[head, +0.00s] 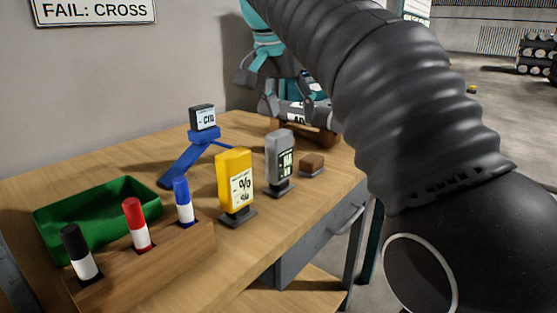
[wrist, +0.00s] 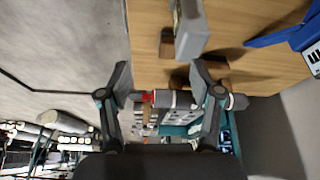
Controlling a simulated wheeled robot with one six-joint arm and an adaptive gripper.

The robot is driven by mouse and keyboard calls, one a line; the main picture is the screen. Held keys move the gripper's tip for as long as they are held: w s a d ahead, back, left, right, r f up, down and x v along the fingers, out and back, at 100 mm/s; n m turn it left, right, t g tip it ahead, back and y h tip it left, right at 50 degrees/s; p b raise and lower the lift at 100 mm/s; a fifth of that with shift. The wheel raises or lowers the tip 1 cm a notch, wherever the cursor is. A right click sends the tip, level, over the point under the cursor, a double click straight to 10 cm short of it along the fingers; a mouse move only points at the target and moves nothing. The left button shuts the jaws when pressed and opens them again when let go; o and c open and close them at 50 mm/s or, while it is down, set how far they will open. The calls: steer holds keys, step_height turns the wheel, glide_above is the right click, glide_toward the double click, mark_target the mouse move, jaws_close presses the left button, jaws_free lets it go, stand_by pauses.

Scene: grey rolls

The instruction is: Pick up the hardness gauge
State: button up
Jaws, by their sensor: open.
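The hardness gauge is most likely the grey handheld device (head: 280,158) with a dark "HA" label, upright on a dark foot on the wooden table (head: 130,165). In the wrist view what looks like the same grey device (wrist: 192,30) is at the top, beyond the fingertips and right of centre. My gripper (head: 291,97) is behind and above it in the head view, near a grey roll (head: 299,113) on a brown cradle. In the wrist view my gripper (wrist: 161,78) is open, fingers wide apart, nothing held; the roll shows between and past them.
A yellow "%" meter (head: 235,180) stands close left of the grey device, a brown block (head: 312,164) close right. A blue stand (head: 190,158) with a display is behind. A pen rack (head: 180,252) and green tray (head: 100,193) are at left.

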mark_target(276, 134)
steer(key=w+a+r+m, duration=0.1)
steer(key=a+r+m, duration=0.1)
steer(key=a, duration=0.3)
steer(key=b+x, duration=0.1)
steer(key=x, duration=0.3)
steer(key=b+x, duration=0.2)
steer(key=x, duration=0.1)
steer(key=shift+w+d+f, duration=0.15)
steer(key=shift+d+f, duration=0.15)
steer(key=shift+b+x, duration=1)
steer(key=shift+x, duration=2.1)
steer(key=shift+w+d, duration=0.1)
steer(key=shift+d, duration=0.05)
jaws_close()
steer(key=shift+r, duration=0.1)
